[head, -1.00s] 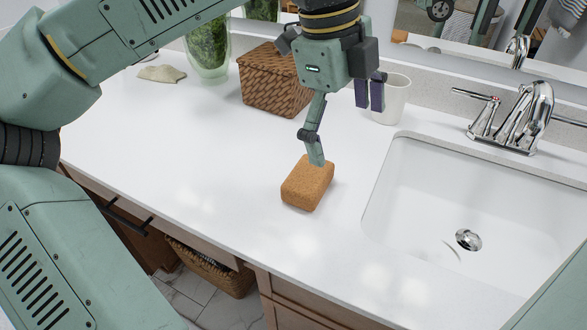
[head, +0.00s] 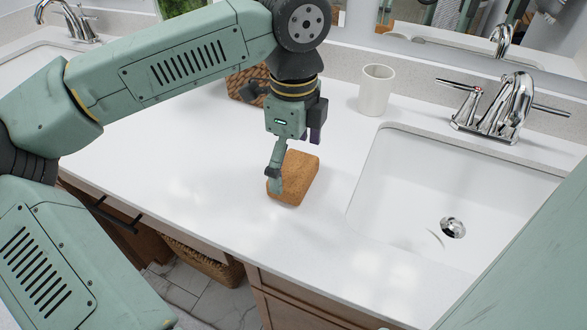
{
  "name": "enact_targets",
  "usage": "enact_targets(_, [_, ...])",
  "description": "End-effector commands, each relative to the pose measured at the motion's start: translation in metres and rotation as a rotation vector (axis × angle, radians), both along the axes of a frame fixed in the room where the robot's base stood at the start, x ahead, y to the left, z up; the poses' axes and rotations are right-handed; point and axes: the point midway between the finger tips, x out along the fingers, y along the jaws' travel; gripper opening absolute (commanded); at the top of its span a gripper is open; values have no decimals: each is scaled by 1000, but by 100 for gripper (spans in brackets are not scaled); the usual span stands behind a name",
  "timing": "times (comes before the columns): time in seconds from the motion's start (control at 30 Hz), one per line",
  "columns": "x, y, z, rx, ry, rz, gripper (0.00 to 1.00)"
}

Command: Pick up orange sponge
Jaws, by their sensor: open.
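The orange sponge (head: 301,178) is a rounded block lying flat on the white counter, left of the sink. My gripper (head: 294,162) is over the sponge, pointing down, with its jaws open. The near green finger reaches down in front of the sponge's left side and hides part of it. The dark pad of the other finger shows above the sponge's far end. I cannot tell whether either finger touches the sponge.
A white cup (head: 376,90) stands behind, to the right. A wicker basket (head: 243,84) is partly hidden behind my arm. The sink basin (head: 400,200) and chrome faucet (head: 510,105) are to the right. The counter (head: 180,165) is clear to the left.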

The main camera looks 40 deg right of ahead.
Motion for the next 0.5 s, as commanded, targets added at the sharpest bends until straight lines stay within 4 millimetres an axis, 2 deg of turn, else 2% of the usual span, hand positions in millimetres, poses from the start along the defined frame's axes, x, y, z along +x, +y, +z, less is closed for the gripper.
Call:
enact_targets(0.2, [0, 0, -20, -1, 1, -1, 100])
enact_targets(0.4, [0, 0, -21, -1, -1, 0, 100])
enact_targets(0.5, [0, 0, -21, -1, -1, 0, 95])
